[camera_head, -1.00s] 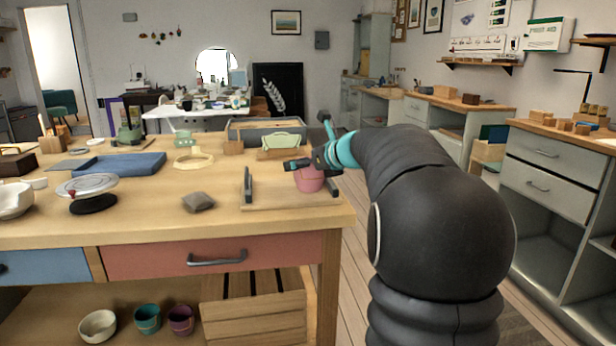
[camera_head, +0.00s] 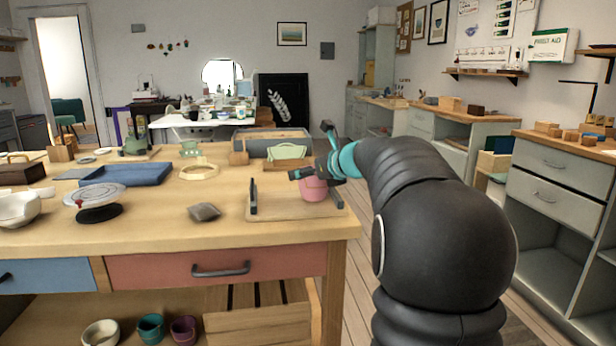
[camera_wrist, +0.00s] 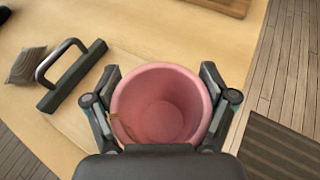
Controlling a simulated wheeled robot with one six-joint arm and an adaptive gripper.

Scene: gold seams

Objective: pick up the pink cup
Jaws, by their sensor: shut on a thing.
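The pink cup (camera_head: 313,190) is upright at the right end of a wooden board with dark handles (camera_head: 279,210), on the workbench. In the wrist view the pink cup (camera_wrist: 160,108) is seen from above, its mouth open and its inside empty. A small gold-brown mark shows inside its lower left wall. My gripper (camera_wrist: 160,76) is shut on the cup, one finger against each side. In the head view my gripper (camera_head: 308,173) is at the cup's rim and hides part of it. I cannot tell whether the cup's base touches the board.
A grey pouch (camera_head: 204,212) lies left of the board. A green item (camera_head: 287,153) stands behind the cup. A blue tray (camera_head: 124,174) and a turntable (camera_head: 95,196) are further left. The bench's right edge is close to the board.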

